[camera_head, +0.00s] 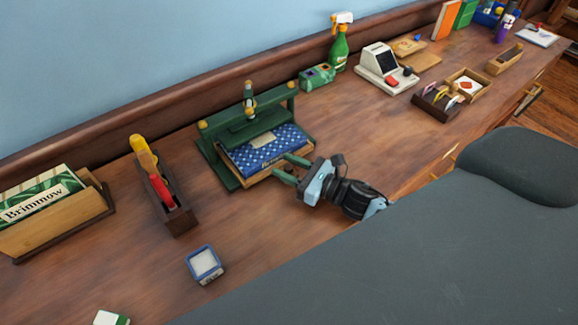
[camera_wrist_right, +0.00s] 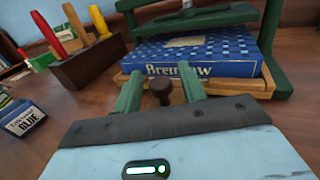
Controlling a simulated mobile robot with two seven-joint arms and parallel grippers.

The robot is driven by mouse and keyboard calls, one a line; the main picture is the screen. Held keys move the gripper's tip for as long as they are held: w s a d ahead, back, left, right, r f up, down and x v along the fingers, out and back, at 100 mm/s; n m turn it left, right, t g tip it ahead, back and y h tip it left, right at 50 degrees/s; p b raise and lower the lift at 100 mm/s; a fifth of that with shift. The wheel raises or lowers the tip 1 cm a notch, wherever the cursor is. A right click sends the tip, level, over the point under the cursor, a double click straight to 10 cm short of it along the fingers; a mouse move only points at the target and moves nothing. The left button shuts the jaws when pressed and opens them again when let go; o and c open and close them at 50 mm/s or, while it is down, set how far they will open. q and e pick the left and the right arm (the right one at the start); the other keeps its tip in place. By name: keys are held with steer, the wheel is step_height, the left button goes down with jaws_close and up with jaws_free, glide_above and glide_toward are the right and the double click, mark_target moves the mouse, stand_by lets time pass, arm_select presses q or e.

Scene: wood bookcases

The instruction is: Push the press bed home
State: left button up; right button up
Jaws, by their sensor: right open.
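The green book press (camera_head: 215,165) stands on the wooden counter, with brass-coloured caps and a central screw. Its wooden press bed (camera_wrist_right: 255,88) carries a blue patterned book (camera_head: 265,147), and the bed's front edge sticks out toward me. A dark round knob (camera_wrist_right: 161,92) sits at the bed's front. My right gripper (camera_head: 287,168) is at the bed's front edge, its green fingers open on either side of the knob in the right wrist view (camera_wrist_right: 161,85). I cannot tell whether they touch the bed. My left gripper is not in view.
A dark holder (camera_head: 177,220) with red and yellow-handled tools stands left of the press. A small blue box (camera_head: 204,264) lies on the counter in front. A green spray bottle (camera_head: 339,48) and a card machine (camera_head: 383,66) stand to the right.

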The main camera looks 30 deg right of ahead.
mark_target(277, 155)
jaws_close()
steer(key=shift+w+f, duration=0.1)
steer(key=shift+w, duration=0.45)
steer(key=w, duration=0.1)
steer(key=w+b, duration=0.1)
steer(key=w, duration=0.1)
steer(key=shift+w+a+b, duration=0.3)
steer(key=shift+b, duration=0.05)
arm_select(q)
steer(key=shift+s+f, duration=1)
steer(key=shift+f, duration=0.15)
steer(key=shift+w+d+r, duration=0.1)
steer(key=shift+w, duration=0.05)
arm_select(e)
steer(key=shift+w+r, duration=0.1)
steer(key=shift+r, duration=0.1)
steer(key=shift+c, duration=1.1)
jaws_free()
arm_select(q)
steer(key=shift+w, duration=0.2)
arm_select(e)
steer(key=shift+o, duration=1.1)
steer(key=shift+w+f, duration=0.1)
steer(key=shift+w, duration=0.05)
